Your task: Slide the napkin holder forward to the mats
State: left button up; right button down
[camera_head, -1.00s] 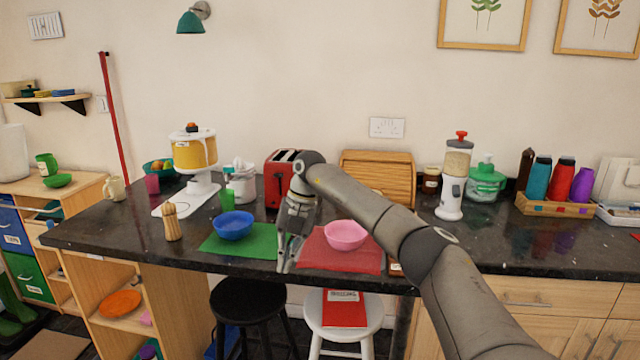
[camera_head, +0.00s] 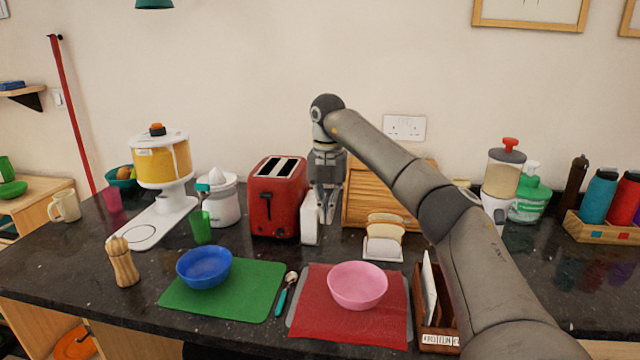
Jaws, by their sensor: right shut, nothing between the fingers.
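A slim white upright block (camera_head: 310,228), which looks like the napkin holder, stands on the dark counter just right of the red toaster (camera_head: 277,198). My right gripper (camera_head: 327,216) points down close behind it, to its right, with its fingers shut and empty. I cannot tell whether the fingers touch the block. The mats are nearer the front edge: a green one (camera_head: 250,298) under a blue bowl (camera_head: 204,267), and a red one (camera_head: 318,325) under a pink bowl (camera_head: 358,285). My left gripper is out of view.
A toast rack with bread (camera_head: 384,240) stands right of the block. A wooden holder with a white card (camera_head: 435,325) is right of the red mat. A teal-handled spoon (camera_head: 285,296) lies between the mats. Bare counter separates the block from the mats.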

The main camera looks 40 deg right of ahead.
aim_at(311, 230)
jog(key=i+l, duration=0.35)
jog(key=l, duration=0.15)
jog(key=i+l, duration=0.4)
